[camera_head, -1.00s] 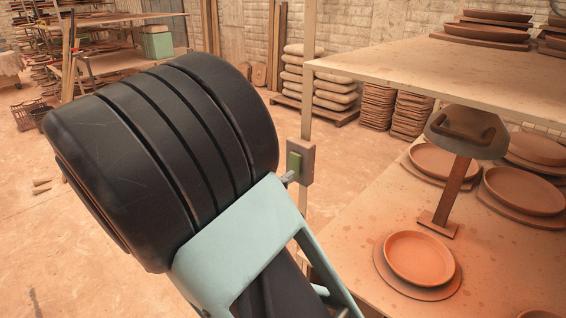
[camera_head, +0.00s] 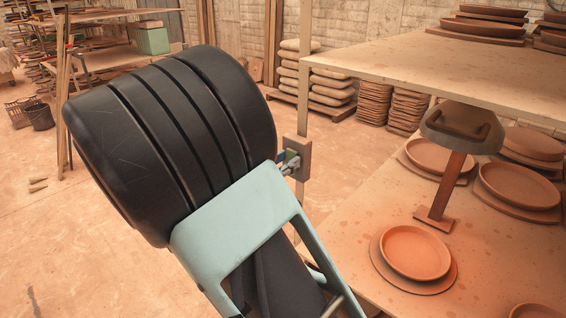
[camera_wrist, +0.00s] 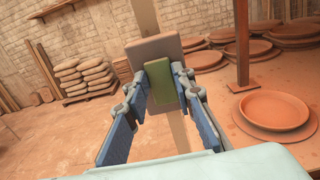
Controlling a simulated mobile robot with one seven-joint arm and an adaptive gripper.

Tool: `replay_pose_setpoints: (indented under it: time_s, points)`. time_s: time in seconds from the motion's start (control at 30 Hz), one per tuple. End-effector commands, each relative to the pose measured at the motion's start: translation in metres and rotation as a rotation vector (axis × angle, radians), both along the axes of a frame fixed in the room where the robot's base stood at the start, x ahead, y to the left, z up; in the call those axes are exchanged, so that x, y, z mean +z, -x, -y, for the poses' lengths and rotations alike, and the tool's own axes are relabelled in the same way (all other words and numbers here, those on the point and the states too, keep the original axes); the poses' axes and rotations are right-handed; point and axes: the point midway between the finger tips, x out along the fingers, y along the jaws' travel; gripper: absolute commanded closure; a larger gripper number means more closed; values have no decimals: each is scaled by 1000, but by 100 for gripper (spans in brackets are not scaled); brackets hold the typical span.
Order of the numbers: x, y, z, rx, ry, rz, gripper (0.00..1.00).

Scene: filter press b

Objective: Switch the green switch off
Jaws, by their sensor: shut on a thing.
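The green switch (camera_wrist: 162,84) is a green block on a brown backplate (camera_wrist: 152,48), fixed to an upright post of the shelf. In the wrist view my gripper (camera_wrist: 160,92) has one blue-padded finger on each side of the green block, shut on it. My own arm hides most of the gripper there. I cannot tell the switch's on or off position.
The shelf's upper board (camera_head: 440,75) and lower board (camera_head: 350,235) lie right of the post. The lower board holds clay plates (camera_head: 415,252) and a brown stand (camera_head: 450,185). Stacked sacks (camera_head: 330,88) stand behind. The floor at left is mostly open.

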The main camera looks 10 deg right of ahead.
Motion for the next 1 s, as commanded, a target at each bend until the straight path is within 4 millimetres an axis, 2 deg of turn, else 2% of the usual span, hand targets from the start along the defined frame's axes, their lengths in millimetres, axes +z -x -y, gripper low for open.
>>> replay_pose_setpoints:
  time_s: [0.17,0.6,0.97,1.0]
  points:
    - [-2,0,0,-1,16,9,100]
    - [-10,1,-1,-1,227,162,100]
    - [-10,1,-1,0,239,173,100]
    - [-10,1,-1,0,239,173,75]
